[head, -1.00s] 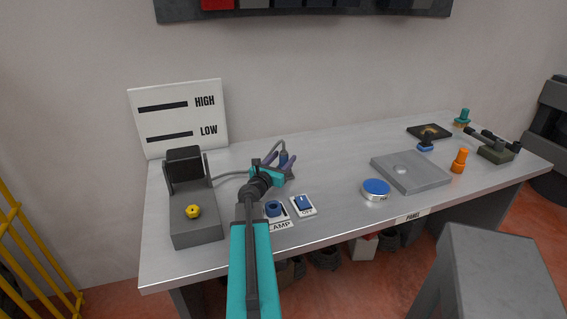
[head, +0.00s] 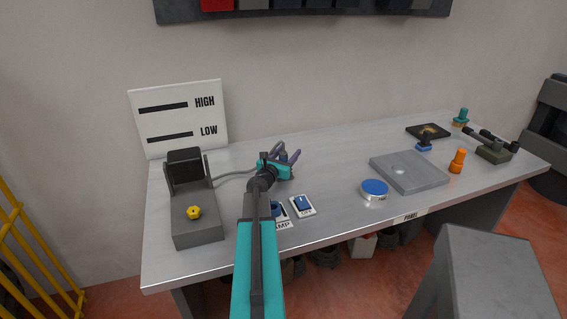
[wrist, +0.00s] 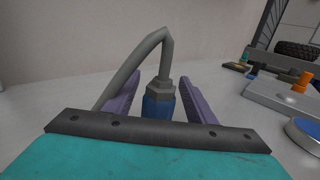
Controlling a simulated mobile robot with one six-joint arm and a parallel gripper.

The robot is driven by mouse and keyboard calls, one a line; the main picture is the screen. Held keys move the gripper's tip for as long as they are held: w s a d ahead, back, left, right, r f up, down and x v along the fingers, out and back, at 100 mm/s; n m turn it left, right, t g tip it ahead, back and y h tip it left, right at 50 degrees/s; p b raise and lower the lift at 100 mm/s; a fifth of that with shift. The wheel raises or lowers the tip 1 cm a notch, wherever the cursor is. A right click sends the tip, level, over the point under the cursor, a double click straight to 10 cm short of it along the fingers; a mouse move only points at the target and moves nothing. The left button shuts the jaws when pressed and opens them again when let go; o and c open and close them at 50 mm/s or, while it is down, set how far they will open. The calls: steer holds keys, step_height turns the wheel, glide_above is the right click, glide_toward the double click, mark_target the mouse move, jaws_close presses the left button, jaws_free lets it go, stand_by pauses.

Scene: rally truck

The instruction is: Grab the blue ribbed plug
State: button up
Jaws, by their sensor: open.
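The blue ribbed plug (wrist: 158,107) stands upright in the wrist view, with a grey hex collar on top and a grey cable bending over from it. My gripper (wrist: 163,80) is open, with one purple finger on each side of the plug. I see gaps between the plug and both fingers. The plug's lower end is hidden behind my gripper's body. In the head view, my gripper (head: 288,162) is low over the bench, and its fingers mostly hide the plug.
On the bench (head: 330,165), a grey lamp unit with a yellow knob (head: 194,212) stands left. A blue socket (head: 278,209) and blue switch (head: 302,203) lie nearer the front. A blue round button (head: 374,188), grey plate (head: 410,172) and orange knob (head: 457,160) are right.

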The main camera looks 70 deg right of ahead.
steer(key=shift+c, duration=0.4)
steer(key=c, duration=1.1)
steer(key=shift+r, duration=0.2)
step_height(320, 180, up, 18)
steer(key=shift+f, duration=0.15)
stand_by(0.5)
